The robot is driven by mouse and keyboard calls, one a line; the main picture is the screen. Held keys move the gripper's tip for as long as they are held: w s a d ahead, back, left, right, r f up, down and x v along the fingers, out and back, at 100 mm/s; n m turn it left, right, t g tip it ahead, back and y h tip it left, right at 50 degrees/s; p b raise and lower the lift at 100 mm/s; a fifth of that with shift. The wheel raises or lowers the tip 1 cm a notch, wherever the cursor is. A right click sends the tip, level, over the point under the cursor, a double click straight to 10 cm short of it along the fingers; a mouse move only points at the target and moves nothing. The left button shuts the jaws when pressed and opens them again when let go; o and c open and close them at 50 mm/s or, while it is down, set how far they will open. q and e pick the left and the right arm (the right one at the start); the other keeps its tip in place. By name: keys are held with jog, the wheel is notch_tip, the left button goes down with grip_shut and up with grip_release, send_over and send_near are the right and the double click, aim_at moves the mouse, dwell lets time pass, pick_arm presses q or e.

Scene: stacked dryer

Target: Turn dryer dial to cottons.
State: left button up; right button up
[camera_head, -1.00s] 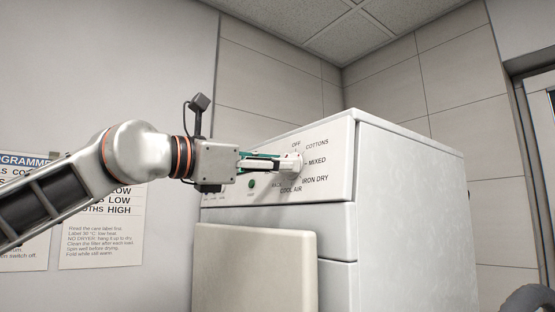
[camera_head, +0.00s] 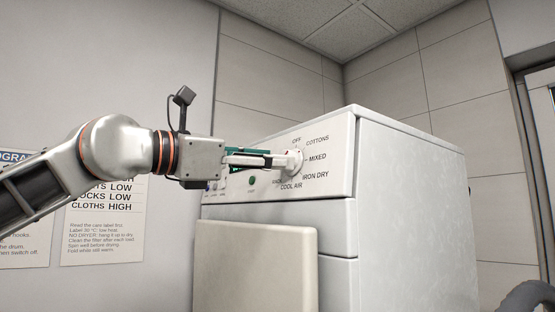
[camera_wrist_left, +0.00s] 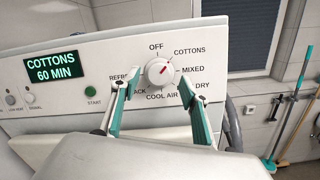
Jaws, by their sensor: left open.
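The white round dial (camera_head: 295,162) is on the front panel of the white dryer (camera_head: 410,200). In the left wrist view the dial (camera_wrist_left: 159,71) has a red mark pointing up and right, toward the COTTONS label (camera_wrist_left: 189,51). The green-lit display (camera_wrist_left: 54,67) reads COTTONS 60 MIN. My left gripper (camera_head: 277,161) is in front of the dial. In the left wrist view its open fingers (camera_wrist_left: 155,88) stand apart at the lower left and lower right of the dial, with nothing held. Contact with the dial is hard to judge. My right gripper is out of view.
The start button (camera_wrist_left: 90,91) is green, left of the dial. Two small knobs (camera_wrist_left: 29,98) are farther left. A pale panel (camera_head: 255,268) stands in front of the dryer's lower part. Wall notices (camera_head: 103,220) hang at left. A broom and mop (camera_wrist_left: 287,115) stand at right.

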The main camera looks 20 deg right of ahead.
pick_arm(q)
jog(key=v, duration=0.9)
jog(key=shift+a, duration=0.35)
jog(key=shift+f, duration=0.1)
